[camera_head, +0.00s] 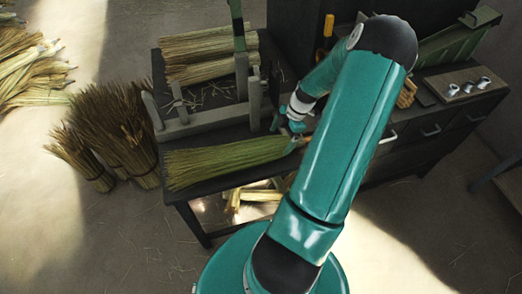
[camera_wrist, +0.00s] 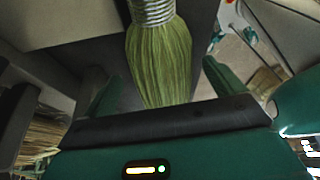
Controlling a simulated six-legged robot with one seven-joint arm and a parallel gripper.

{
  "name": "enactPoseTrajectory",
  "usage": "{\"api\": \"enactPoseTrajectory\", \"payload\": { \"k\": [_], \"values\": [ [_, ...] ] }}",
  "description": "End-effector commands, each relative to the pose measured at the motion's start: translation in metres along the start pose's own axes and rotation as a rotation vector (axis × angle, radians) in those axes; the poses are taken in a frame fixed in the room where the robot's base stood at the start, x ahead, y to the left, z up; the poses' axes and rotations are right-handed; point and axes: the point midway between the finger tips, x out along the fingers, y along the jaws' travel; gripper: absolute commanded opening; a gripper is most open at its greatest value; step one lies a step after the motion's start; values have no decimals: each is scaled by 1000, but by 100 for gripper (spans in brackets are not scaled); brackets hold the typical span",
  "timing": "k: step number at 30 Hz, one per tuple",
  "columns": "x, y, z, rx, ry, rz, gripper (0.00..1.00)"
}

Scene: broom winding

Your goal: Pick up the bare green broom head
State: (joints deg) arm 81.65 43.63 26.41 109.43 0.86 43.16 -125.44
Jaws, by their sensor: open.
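The green broom head (camera_head: 225,161) lies flat along the front of the dark bench, its bristles fanned to the left and its narrow end at the right beside my arm. My gripper (camera_head: 292,128) is low over the bench near that narrow end. In the wrist view, green bristles (camera_wrist: 162,60) show between the two teal fingers of my gripper (camera_wrist: 160,88), with a gap on each side. Silvery coils wrap the bundle's neck at the top of that view. The jaws are open. My arm partly hides the narrow end in the head view.
A wooden clamp frame (camera_head: 205,118) stands behind the broom head, with more straw bundles (camera_head: 208,45) beyond it. Dark bound bundles (camera_head: 110,125) stand on the floor at left. Small metal rings (camera_head: 468,87) sit on a board at right.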

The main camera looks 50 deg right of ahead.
Motion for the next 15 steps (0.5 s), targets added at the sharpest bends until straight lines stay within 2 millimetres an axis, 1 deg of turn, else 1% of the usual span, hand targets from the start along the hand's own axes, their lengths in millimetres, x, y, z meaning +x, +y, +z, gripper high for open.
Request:
{"api": "enactPoseTrajectory", "payload": {
  "k": [6,8,11,15],
  "values": [
    [34,0,-4,0,2,-2,94],
    [41,0,-4,0,2,-2,94],
    [46,0,-4,-1,0,0,94],
    [47,0,-4,0,0,1,94]
  ]
}}
